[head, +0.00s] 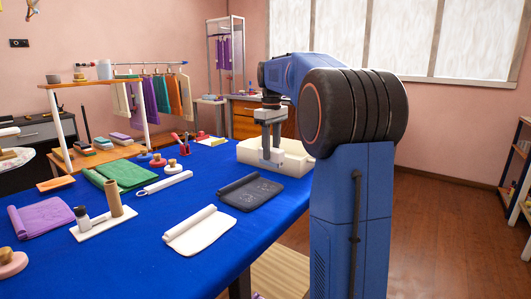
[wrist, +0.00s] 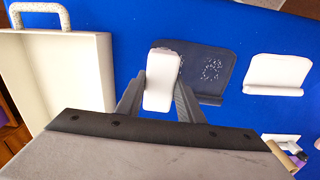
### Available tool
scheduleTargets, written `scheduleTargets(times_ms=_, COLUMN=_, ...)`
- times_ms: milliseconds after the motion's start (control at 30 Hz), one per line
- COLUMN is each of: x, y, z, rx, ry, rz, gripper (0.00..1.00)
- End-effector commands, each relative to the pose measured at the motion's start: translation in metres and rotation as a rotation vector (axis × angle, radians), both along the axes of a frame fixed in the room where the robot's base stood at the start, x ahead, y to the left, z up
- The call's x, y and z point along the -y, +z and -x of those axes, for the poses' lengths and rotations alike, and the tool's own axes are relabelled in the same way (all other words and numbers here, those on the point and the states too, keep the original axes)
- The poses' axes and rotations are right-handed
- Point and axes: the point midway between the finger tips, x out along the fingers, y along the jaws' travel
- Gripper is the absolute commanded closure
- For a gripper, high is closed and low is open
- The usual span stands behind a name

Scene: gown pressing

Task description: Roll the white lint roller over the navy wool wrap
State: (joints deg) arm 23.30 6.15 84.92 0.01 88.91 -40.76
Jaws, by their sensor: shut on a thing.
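My gripper (head: 271,161) is shut on a white, rounded block, which looks like the white lint roller (wrist: 161,84). In the wrist view it stands between the two grey fingers. The navy wool wrap (head: 260,192) lies on the blue table, dark and flat with a rolled edge. Pale specks of lint show on it in the wrist view (wrist: 195,62). There the roller overlaps the wrap's left edge; I cannot tell whether they touch. In the head view my gripper is just beyond the wrap's far edge.
A cream tray (wrist: 60,75) with a handle stands beside my gripper. A white wrap (head: 200,232) lies nearer.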

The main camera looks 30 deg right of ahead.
Motion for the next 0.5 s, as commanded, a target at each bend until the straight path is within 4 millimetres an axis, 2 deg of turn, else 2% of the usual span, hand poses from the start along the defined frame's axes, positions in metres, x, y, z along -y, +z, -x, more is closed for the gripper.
scheduleTargets(times_ms=267, x=-0.001, y=-0.002, z=0.000, rx=0.000, ry=0.000, rz=0.000, gripper=0.91)
scheduleTargets(times_ms=500, x=-0.001, y=-0.021, z=0.000, rx=-0.002, ry=0.000, rz=0.000, gripper=0.91)
